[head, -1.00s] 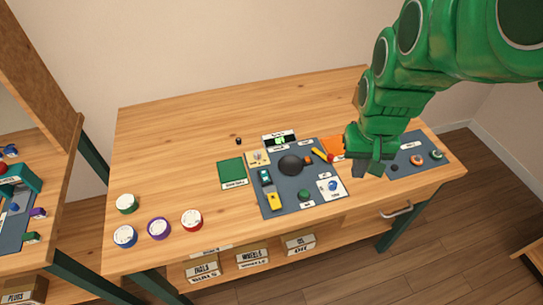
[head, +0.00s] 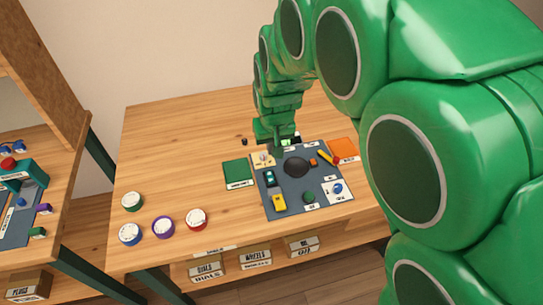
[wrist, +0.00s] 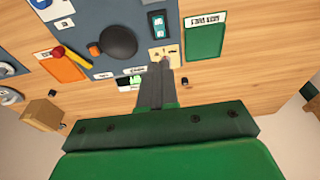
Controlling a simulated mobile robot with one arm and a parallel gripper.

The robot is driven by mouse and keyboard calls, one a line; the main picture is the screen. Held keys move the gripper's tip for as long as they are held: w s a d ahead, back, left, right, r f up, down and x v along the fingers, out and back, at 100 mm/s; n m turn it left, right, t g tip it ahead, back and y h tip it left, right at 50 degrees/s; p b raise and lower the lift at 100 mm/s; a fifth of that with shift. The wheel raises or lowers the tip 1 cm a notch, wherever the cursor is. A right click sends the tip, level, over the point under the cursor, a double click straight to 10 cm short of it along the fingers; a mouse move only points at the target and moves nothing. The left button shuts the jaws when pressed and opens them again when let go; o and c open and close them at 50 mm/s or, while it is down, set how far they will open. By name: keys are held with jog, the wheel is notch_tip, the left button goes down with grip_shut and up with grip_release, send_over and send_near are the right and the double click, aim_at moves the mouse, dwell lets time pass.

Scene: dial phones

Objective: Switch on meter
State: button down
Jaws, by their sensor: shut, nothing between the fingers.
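The meter appears to be the small box with a dark face and green display at the back edge of the grey mat. It shows in the wrist view (wrist: 129,82) and is partly hidden by my gripper in the head view (head: 291,141). Beside it is a beige plate (head: 260,160) with small fittings, perhaps a switch, too small to make out; it also shows in the wrist view (wrist: 157,54). My gripper (head: 277,152) is shut and empty. In the wrist view its fingertips (wrist: 165,63) overlap the plate's near edge; contact cannot be told.
A green pad (head: 237,172) lies left and an orange pad (head: 343,148) right. Several round dials stand front left. The table's left middle is clear.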

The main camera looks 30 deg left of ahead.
aim_at(269, 173)
jog(key=f, duration=0.4)
jog(key=w+a+f, duration=0.1)
jog(key=f, duration=0.8)
jog(key=shift+w+a, duration=0.3)
jog(key=shift+w, duration=0.1)
jog(key=shift+a, duration=0.1)
